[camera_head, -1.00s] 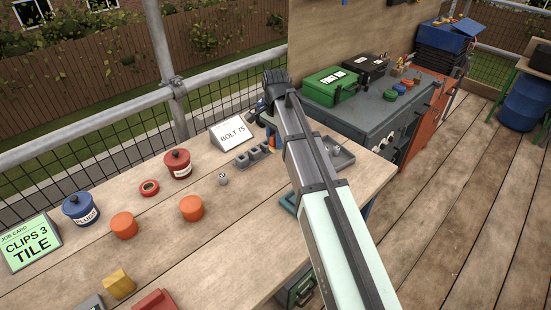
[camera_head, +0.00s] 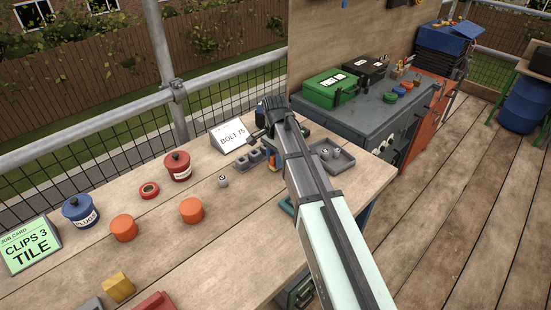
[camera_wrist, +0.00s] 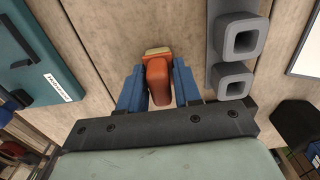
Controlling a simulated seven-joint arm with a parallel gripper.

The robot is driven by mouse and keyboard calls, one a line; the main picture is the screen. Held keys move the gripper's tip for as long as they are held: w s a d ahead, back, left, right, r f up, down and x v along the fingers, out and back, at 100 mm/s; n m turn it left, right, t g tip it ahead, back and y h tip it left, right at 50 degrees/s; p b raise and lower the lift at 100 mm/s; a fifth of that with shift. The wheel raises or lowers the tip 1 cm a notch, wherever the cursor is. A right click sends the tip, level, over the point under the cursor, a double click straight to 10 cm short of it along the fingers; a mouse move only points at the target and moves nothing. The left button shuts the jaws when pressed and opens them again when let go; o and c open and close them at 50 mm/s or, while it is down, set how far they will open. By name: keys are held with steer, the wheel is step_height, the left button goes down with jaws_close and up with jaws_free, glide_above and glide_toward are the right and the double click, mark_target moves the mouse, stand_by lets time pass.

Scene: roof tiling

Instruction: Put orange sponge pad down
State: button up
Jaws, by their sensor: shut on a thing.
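The orange sponge pad (camera_wrist: 158,84) sits between the two blue fingers of my gripper (camera_wrist: 158,78) in the wrist view. A yellowish layer shows at its far end. My gripper is shut on it. In the head view the pad (camera_head: 273,161) is a small orange patch below my gripper, low over the wooden bench (camera_head: 235,225), just right of the grey socket block. I cannot tell whether the pad touches the bench. My wrist and arm hide much of the gripper in the head view.
The grey socket block (camera_head: 254,157) stands close by and also shows in the wrist view (camera_wrist: 239,42). A grey tray (camera_head: 343,163) lies to the right. The BOLT 75 sign (camera_head: 231,136) stands behind. A teal case (camera_wrist: 38,62) is at left in the wrist view.

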steer(key=shift+f, duration=0.15)
steer(key=o, duration=1)
steer(key=shift+o, duration=0.2)
step_height(320, 180, up, 12)
